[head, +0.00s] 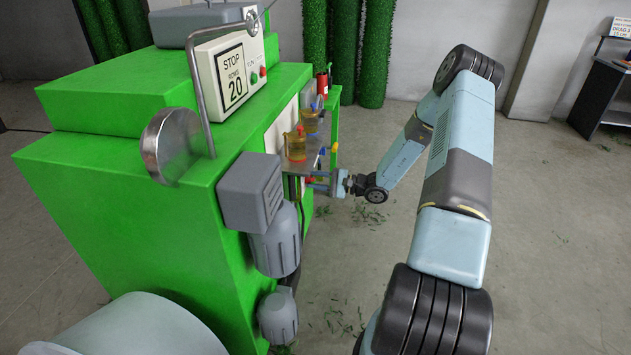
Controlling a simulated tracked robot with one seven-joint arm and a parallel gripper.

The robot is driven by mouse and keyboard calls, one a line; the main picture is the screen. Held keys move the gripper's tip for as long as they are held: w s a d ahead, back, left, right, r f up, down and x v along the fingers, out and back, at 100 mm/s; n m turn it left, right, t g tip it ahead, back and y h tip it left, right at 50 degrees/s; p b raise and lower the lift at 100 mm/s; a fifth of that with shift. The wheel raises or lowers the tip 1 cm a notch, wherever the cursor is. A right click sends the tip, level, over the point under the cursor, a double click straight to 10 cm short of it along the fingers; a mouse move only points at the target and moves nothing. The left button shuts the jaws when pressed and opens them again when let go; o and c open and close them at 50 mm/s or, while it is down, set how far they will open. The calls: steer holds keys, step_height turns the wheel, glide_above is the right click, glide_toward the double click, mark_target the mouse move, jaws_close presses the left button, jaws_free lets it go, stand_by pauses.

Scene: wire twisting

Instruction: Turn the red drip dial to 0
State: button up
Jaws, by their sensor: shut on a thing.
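My gripper (320,183) reaches in from the right to the side of the green machine, below a grey shelf (313,154). It is shut on a small red part (309,180), which looks like the red drip dial. The dial's marks and pointer are too small to read, and the jaws partly cover it. Above it, an amber oil cup with an orange top (295,146) stands on the shelf. Farther back is another amber cup with a blue top (311,120).
A red can (322,82) stands behind the cups. Open concrete floor (540,240) lies right of my arm. A dark desk (600,95) is far right.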

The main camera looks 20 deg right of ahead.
steer(key=shift+s+f, duration=0.15)
steer(key=shift+s, duration=0.05)
steer(key=o, duration=1)
steer(key=shift+w, duration=0.1)
steer(key=v, duration=1.3)
steer(key=shift+s+d, duration=0.2)
steer(key=shift+d, duration=0.15)
